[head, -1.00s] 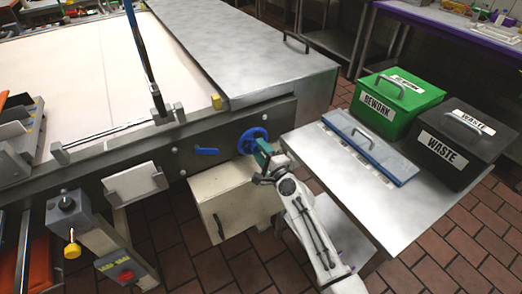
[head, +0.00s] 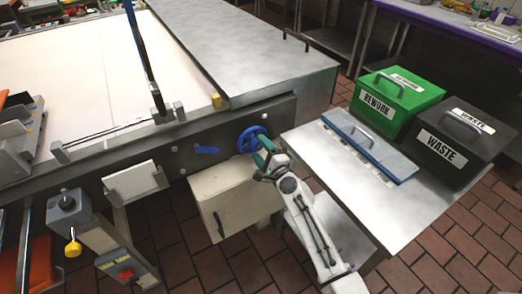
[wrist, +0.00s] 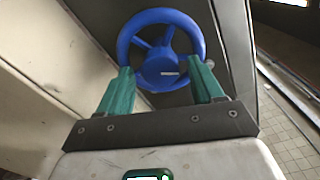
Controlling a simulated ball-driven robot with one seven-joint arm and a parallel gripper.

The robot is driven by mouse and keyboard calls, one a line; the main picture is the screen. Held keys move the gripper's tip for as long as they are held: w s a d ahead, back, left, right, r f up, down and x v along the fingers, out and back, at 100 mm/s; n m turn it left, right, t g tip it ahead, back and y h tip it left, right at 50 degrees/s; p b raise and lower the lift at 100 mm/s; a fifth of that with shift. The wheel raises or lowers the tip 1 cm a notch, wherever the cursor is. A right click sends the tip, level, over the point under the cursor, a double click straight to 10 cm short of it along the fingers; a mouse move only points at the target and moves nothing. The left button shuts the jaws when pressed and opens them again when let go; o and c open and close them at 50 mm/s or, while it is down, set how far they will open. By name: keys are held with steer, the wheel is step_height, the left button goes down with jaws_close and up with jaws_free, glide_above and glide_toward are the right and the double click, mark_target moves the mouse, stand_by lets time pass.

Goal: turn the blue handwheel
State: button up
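The blue handwheel (head: 252,140) is mounted on the dark side panel of the machine, near its right end. In the wrist view the handwheel (wrist: 160,45) is seen face on, with spokes, a hub and a small pale mark on the hub. My gripper (head: 264,152) is right at the wheel. In the wrist view my gripper (wrist: 163,82) has its two green fingers spread wide, at the lower left and lower right of the rim. Nothing is between the fingertips but the lower part of the wheel. I cannot tell whether the fingers touch the rim.
A blue lever (head: 207,150) sits on the panel left of the wheel. A cream box (head: 236,199) is below it.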

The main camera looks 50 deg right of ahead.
steer(key=v, duration=1)
steer(key=shift+s, duration=0.4)
steer(key=shift+a, duration=0.1)
steer(key=w+d+n+b, duration=0.1)
steer(key=w+n, duration=0.3)
steer(key=n, duration=0.3)
steer(key=w+d+n+b, duration=0.1)
steer(key=w+n+b, duration=0.1)
steer(key=n, duration=0.6)
steer(key=w+d+n+b, duration=0.1)
steer(key=w+n+b, duration=0.1)
steer(key=w+n, duration=0.3)
steer(key=shift+w+r+n, duration=0.1)
steer(key=shift+w+n, duration=0.05)
steer(key=shift+n, duration=0.5)
steer(key=shift+w+r+n, duration=0.1)
steer(key=shift+w+n, duration=0.05)
steer(key=shift+n, duration=0.5)
